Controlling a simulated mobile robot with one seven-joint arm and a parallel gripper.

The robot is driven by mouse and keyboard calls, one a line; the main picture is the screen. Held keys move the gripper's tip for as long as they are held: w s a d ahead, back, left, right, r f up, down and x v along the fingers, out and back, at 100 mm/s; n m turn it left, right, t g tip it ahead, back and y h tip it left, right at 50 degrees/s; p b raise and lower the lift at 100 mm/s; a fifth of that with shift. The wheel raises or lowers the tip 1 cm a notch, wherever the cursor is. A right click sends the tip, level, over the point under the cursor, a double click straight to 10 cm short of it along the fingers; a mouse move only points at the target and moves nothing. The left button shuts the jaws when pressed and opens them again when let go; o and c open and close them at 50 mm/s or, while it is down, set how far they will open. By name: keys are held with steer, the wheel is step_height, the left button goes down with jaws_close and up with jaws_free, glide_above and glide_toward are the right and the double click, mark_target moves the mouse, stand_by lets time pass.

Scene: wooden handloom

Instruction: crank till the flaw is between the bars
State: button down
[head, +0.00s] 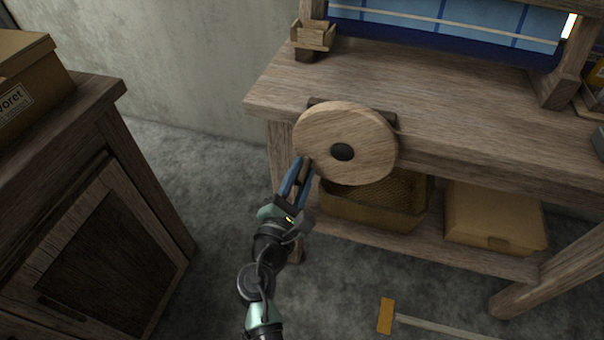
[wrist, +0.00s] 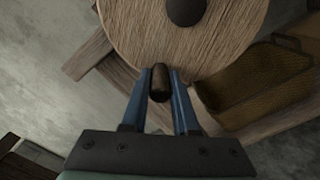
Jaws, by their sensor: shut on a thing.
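A round wooden crank wheel (head: 362,133) with a dark hub (head: 342,152) is mounted on the front edge of the loom. My gripper (head: 302,172) is at the wheel's lower left rim, shut on the crank's knob. In the wrist view the dark wooden knob (wrist: 159,82) sits between my two blue fingers, below the wheel (wrist: 185,45). Blue cloth (head: 440,22) with pale lines shows at the top of the head view, cut off by the frame. A pale stripe runs across it. I cannot make out the flaw or the pair of bars.
A wooden cabinet (head: 105,235) with a cardboard box (head: 30,85) stands at the left. A wicker basket (head: 375,212) and a closed carton (head: 492,215) sit on the shelf below the wheel.

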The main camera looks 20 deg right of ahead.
steer(key=c, duration=0.7)
jaws_free()
steer(key=p+v, duration=0.1)
steer(key=v, duration=1.2)
steer(key=shift+p, duration=0.35)
